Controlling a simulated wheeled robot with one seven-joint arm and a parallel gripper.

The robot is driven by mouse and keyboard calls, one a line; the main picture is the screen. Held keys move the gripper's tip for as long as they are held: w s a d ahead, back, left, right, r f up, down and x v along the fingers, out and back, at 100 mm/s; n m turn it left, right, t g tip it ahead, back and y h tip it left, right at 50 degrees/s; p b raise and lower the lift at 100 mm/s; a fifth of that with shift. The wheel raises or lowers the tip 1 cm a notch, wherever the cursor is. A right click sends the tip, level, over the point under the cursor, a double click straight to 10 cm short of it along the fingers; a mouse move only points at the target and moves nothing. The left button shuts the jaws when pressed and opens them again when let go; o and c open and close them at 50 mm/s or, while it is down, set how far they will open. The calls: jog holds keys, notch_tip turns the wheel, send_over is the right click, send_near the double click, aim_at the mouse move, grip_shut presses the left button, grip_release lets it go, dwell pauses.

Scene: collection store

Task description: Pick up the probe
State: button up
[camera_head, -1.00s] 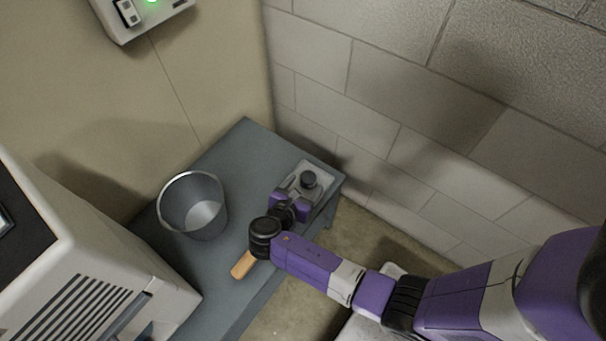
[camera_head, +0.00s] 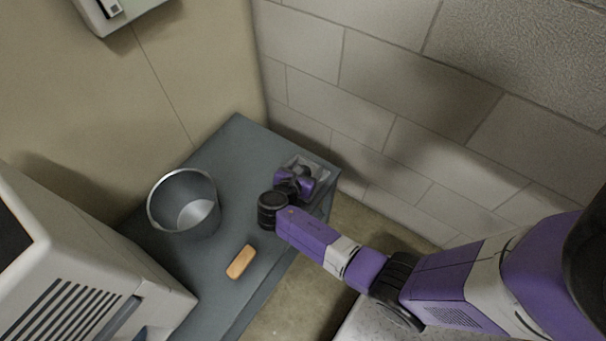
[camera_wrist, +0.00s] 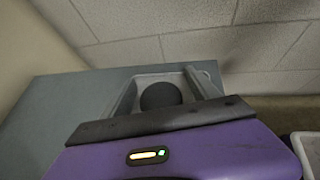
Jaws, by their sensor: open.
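A dark, round-topped thing (camera_wrist: 160,95), which may be the probe, sits in a shallow light grey tray (camera_wrist: 127,102) in the wrist view. The tray (camera_head: 320,167) lies at the far right end of the grey table in the head view. My purple gripper (camera_head: 295,183) is over the tray and hides much of it and the dark thing. The gripper is open. I cannot make out both fingertips or whether they touch anything. In the wrist view, the gripper's purple body and dark front edge hide the lower part of the round thing.
The grey table (camera_head: 235,150) also holds a metal bucket (camera_head: 160,190) and an orange-tan block (camera_head: 241,262). A large pale machine (camera_head: 75,255) stands at the left. A block wall (camera_head: 370,80) rises close behind the tray. The table surface between bucket and tray is clear.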

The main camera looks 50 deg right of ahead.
jog(key=c, duration=1.5)
jog(key=shift+r, duration=0.15)
notch_tip(320, 180, up, 20)
jog(key=p, duration=0.7)
jog(key=w+a+n+t+y+p, duration=0.2)
jog(key=w+a+n+t+y, duration=0.2)
jog(key=w+a+n+t, duration=0.35)
jog(key=s+a+r+n+t+y+p, duration=0.1)
jog(key=s+a+n+y+p, duration=0.1)
jog(key=a, duration=0.6)
jog(key=s+a+r+n+t+y+p, duration=0.1)
jog(key=s+a+n+y+p, duration=0.1)
jog(key=s+a+n+y, duration=0.2)
jog(key=a+n+y, duration=0.1)
jog(key=a+n, duration=0.1)
jog(key=a, duration=0.1)
jog(key=shift+s+a+r+y+p, duration=0.25)
jog(key=shift+a+r+y+p, duration=0.05)
jog(key=shift+a+r+y, duration=0.1)
